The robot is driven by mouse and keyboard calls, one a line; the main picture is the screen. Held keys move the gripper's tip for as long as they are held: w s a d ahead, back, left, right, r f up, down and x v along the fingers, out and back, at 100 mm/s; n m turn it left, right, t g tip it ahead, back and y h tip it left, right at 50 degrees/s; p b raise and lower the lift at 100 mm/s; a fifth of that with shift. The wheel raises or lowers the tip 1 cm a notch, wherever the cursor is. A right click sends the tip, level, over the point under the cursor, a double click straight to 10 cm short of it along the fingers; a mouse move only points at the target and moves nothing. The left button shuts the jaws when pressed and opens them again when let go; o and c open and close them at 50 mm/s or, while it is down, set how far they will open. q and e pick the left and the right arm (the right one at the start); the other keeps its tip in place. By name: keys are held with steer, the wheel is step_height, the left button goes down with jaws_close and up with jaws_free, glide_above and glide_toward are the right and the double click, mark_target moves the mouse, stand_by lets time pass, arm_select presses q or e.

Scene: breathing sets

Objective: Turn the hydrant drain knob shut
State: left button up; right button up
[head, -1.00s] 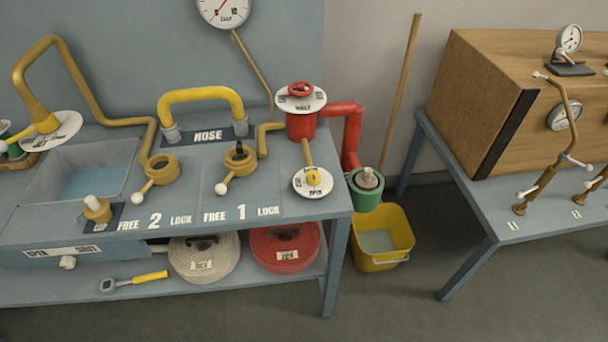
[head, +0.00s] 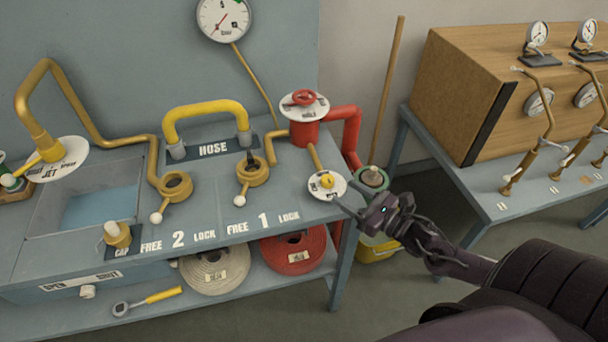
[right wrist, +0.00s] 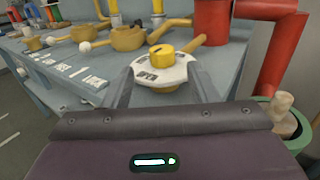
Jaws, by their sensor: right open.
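The drain knob (head: 327,181) is a small yellow knob on a round white lettered plate (head: 317,188), at the end of a brass pipe below the red hydrant (head: 304,126). The right wrist view shows the yellow knob (right wrist: 161,54) and white plate (right wrist: 172,74) straight ahead. My right gripper (head: 349,198) is open, just to the right of the plate. In the right wrist view its two fingers (right wrist: 160,75) stand apart, with the plate between and beyond their tips. No contact with the knob is visible. My left gripper is out of view.
A yellow bucket (head: 375,250) stands below, mostly behind my arm. Brass valves with white-tipped levers (head: 251,174) sit to the left on the bench.

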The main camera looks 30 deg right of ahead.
mark_target(333, 184)
steer(key=shift+x, duration=1)
steer(key=shift+w+r, duration=0.1)
steer(key=shift+w, duration=0.3)
steer(key=p+x, duration=0.1)
steer(key=x, duration=0.3)
steer(key=shift+w+a, duration=0.1)
steer(key=shift+w, duration=0.1)
steer(key=shift+c, duration=0.2)
steer(key=c, duration=0.9)
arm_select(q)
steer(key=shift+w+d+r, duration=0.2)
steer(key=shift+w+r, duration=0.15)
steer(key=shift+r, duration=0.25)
